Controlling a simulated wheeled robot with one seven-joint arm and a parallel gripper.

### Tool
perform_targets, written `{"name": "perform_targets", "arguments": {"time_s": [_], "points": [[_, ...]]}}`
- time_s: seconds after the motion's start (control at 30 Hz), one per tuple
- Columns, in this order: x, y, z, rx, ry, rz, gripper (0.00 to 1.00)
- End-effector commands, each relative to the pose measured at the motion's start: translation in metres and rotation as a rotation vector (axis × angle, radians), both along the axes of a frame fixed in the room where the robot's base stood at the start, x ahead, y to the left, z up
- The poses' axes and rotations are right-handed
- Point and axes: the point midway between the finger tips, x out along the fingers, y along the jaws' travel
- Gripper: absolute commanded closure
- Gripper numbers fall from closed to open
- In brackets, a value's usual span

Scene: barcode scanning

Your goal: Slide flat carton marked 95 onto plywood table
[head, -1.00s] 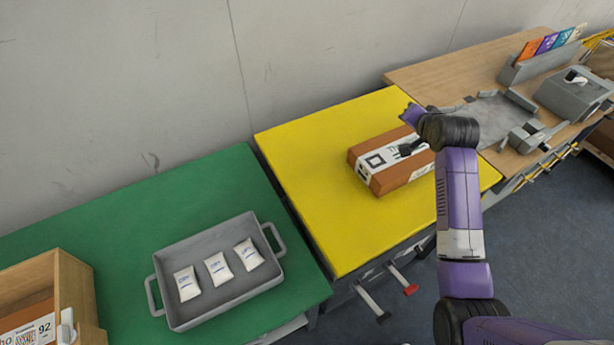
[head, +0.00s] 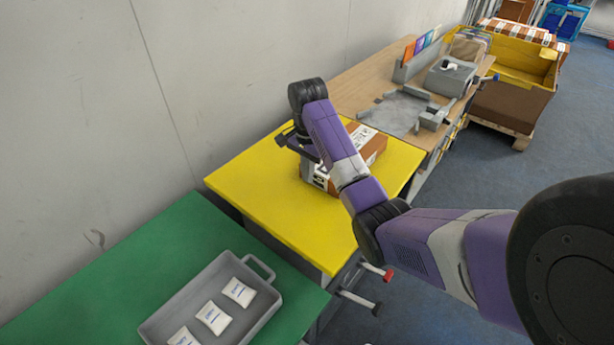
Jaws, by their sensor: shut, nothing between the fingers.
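The flat carton (head: 374,149), brown-orange with a white printed label, lies on the yellow table (head: 265,205). Its number is too small to read. My forearm hides much of its middle. My gripper (head: 309,172) is shut and empty, pointing down at the carton's near left end. I cannot tell whether it touches the carton. The plywood table (head: 352,88) adjoins the yellow table's far side, beyond the carton.
The plywood table carries a grey plate (head: 402,113) with raised guides, a grey device (head: 450,78) and a rack of coloured cards (head: 421,45). A green table (head: 190,240) with a grey tray (head: 262,305) of white packets stands nearer. A yellow crate (head: 525,63) stands beyond.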

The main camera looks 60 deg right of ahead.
Motion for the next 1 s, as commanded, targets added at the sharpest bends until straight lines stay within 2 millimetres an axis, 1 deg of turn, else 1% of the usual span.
{"name": "perform_targets", "arguments": {"time_s": [0.03,0.07,0.4,0.43,0.5,0.7,0.8,1.0], "points": [[0.000,0.000,-0.012,0.001,0.002,0.000,1.00],[-0.001,0.000,-0.016,0.002,0.003,0.000,1.00],[-0.001,0.000,-0.081,0.001,0.002,0.001,1.00],[-0.002,-0.008,-0.077,-0.002,0.000,-0.002,1.00],[-0.005,-0.019,-0.076,-0.002,0.000,-0.002,1.00],[-0.009,-0.035,-0.077,-0.001,-0.001,0.001,1.00],[-0.010,-0.039,-0.078,-0.001,-0.001,0.001,1.00],[-0.010,-0.039,-0.078,-0.001,-0.002,0.001,1.00]]}}
